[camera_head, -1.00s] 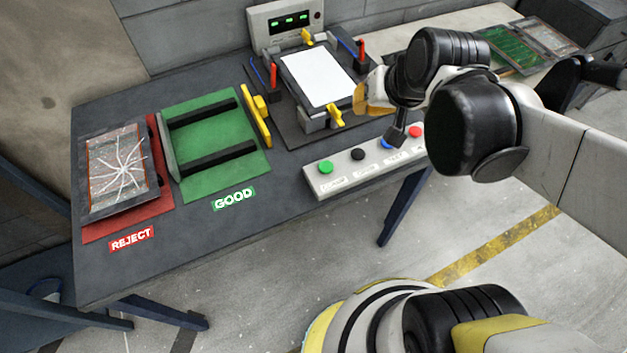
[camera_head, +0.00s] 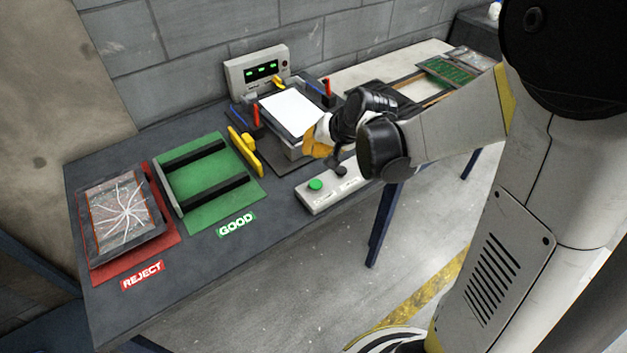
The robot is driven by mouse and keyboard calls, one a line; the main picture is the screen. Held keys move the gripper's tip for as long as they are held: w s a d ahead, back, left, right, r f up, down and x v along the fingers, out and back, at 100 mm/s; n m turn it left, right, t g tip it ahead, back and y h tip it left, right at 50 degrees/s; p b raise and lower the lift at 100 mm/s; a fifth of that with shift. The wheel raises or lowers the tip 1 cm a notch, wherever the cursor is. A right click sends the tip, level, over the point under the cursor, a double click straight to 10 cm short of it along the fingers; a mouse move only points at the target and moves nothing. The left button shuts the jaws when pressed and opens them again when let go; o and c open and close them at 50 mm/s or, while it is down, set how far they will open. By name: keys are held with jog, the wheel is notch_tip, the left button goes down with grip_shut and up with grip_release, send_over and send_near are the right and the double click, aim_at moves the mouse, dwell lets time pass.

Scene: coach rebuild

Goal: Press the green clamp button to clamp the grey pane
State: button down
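The green button (camera_head: 316,184) sits at the left end of a pale button panel (camera_head: 326,197) on the table's front edge. It is uncovered, and nothing touches it. My gripper (camera_head: 341,168) points down over the panel to the right of the green button, around where the black button is. I cannot tell whether it touches the panel. Its fingers are small and dark, so open or shut is unclear. My arm hides the panel's right part with the blue and red buttons. A pale, near-white pane (camera_head: 289,112) lies in the fixture behind the panel; my wrist is close to its right front corner.
Yellow (camera_head: 246,151) and red (camera_head: 327,86) handles stand around the fixture. A display box (camera_head: 256,72) with green readouts is behind it. A green GOOD rack (camera_head: 206,209) and a red REJECT mat (camera_head: 103,266) with a cracked pane (camera_head: 124,212) lie left. Circuit boards (camera_head: 449,73) lie back right.

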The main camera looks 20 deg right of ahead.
aim_at(312, 182)
notch_tip(312, 182, down, 9)
jog(key=b, duration=0.7)
jog(key=shift+r, duration=0.15)
dwell(1.2)
jog(key=shift+f+b, duration=0.45)
jog(key=shift+b, duration=0.1)
jog(key=shift+f+b, duration=0.45)
jog(key=shift+f, duration=0.05)
dwell(0.3)
jog(key=shift+r, duration=0.15)
jog(key=shift+r+p, duration=0.7)
jog(key=shift+r, duration=0.1)
jog(key=shift+r+p, duration=2)
jog(key=shift+r, duration=0.5)
